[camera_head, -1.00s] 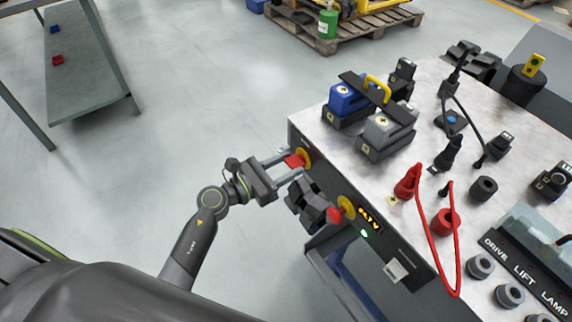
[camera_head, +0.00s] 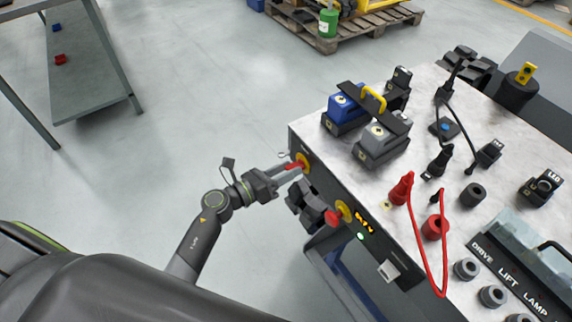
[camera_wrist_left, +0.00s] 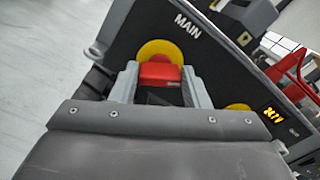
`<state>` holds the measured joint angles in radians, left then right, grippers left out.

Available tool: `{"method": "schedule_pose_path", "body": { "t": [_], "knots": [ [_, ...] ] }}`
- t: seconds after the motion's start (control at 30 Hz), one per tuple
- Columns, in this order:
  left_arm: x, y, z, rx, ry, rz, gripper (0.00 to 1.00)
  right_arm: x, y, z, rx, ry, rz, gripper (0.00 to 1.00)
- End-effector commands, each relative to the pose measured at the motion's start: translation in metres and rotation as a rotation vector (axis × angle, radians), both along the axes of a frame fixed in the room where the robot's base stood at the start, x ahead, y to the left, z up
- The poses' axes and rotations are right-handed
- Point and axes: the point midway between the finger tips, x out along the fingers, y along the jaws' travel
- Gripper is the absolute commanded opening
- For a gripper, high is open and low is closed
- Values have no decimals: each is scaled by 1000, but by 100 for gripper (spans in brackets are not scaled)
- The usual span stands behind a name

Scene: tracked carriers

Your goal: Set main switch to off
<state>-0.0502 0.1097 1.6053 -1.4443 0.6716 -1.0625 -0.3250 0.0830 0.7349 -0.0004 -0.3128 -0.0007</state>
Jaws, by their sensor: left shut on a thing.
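The main switch has a red handle (camera_head: 294,166) on a yellow disc (camera_head: 303,161), on the side panel of the bench. In the left wrist view the red handle (camera_wrist_left: 160,73) lies between my two fingers, in front of the yellow disc (camera_wrist_left: 163,50), with the word MAIN beside it. My left gripper (camera_head: 290,169) is shut on the handle. The panel lettering looks tilted in the wrist view, while the handle sits level between the fingers. The switch's position marks cannot be made out.
A second red knob (camera_head: 332,217) on a yellow disc is close by on the same panel, near a lit display (camera_head: 364,226) and a green light (camera_head: 360,236). Battery-like packs (camera_head: 345,108) and cables crowd the bench top.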

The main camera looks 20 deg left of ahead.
Motion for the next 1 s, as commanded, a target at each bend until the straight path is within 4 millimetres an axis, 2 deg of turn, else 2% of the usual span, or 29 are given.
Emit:
{"method": "schedule_pose_path", "body": {
  "t": [0.03,0.37,1.0],
  "knots": [
    [1,0,5,-38,28,1,19,-2,1,7,1,0,0,0],
    [2,1,4,-285,221,2,19,-16,3,23,5,-2,3,0],
    [2,2,0,-708,551,2,19,-16,4,63,5,-2,3,0]
  ]
}}
